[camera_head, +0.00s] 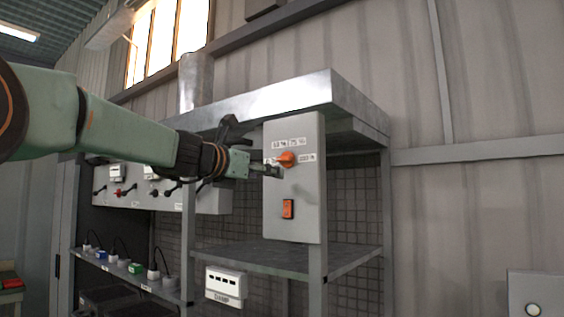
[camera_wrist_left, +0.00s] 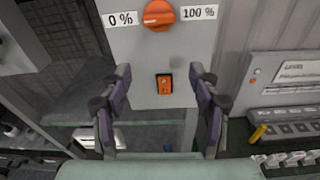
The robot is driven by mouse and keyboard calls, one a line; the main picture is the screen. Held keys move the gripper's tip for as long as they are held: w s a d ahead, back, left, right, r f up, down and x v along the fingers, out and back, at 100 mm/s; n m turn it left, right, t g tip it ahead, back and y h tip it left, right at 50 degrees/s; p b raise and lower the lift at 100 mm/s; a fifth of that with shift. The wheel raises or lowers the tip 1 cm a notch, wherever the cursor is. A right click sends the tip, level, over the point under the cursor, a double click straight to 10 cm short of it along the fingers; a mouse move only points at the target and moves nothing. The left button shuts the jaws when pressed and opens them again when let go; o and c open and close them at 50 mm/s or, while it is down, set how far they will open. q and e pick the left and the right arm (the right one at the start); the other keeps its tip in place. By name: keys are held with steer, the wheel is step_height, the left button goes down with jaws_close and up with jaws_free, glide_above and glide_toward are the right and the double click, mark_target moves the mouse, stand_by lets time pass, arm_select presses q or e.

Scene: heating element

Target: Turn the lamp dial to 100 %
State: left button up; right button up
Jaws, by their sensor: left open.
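The orange dial (camera_head: 287,159) is on the upper part of a grey panel (camera_head: 292,120). In the left wrist view the dial (camera_wrist_left: 158,15) shows at the top edge, partly cut off, between a 0 % label (camera_wrist_left: 120,19) on its left and a 100 % label (camera_wrist_left: 198,13) on its right. A pale mark shows on the dial's left side, toward 0 %. My left gripper (camera_head: 274,171) is just in front of the panel, beside and slightly below the dial. In the wrist view its fingers (camera_wrist_left: 160,74) are spread and empty, with the dial above them. My right gripper is not in view.
An orange rocker switch (camera_head: 288,208) is below the dial. Left of the panel, a long grey box (camera_head: 135,203) carries several levers. A metal shelf (camera_head: 285,258) runs underneath, with a white labelled box (camera_head: 224,284) hanging below. A grey wall (camera_head: 470,215) lies right.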

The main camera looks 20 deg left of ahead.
mark_target(282, 158)
arm_select(q)
step_height(282, 158, up, 5)
steer(key=s, duration=0.1)
steer(key=shift+t+h, duration=0.3)
steer(key=shift+t, duration=0.1)
steer(key=p+x, duration=0.1)
steer(key=x, duration=0.1)
steer(key=p+x, duration=0.1)
steer(key=x, duration=0.2)
steer(key=p+x, duration=0.2)
steer(key=shift+w+d+f, duration=0.2)
steer(key=shift+w+f, duration=0.05)
steer(key=shift+f, duration=0.05)
steer(key=shift+a, duration=0.3)
steer(key=shift+w+a+f, duration=0.1)
steer(key=shift+a+f, duration=0.05)
steer(key=shift+a, duration=0.05)
steer(key=shift+w+d, duration=0.15)
steer(key=shift+d, duration=0.35)
steer(key=c, duration=0.4)
steer(key=shift+c, duration=0.7)
steer(key=shift+a, duration=0.25)
steer(key=c, duration=0.3)
steer(key=shift+c, duration=0.7)
steer(key=shift+d, duration=0.1)
steer(key=shift+c, duration=0.9)
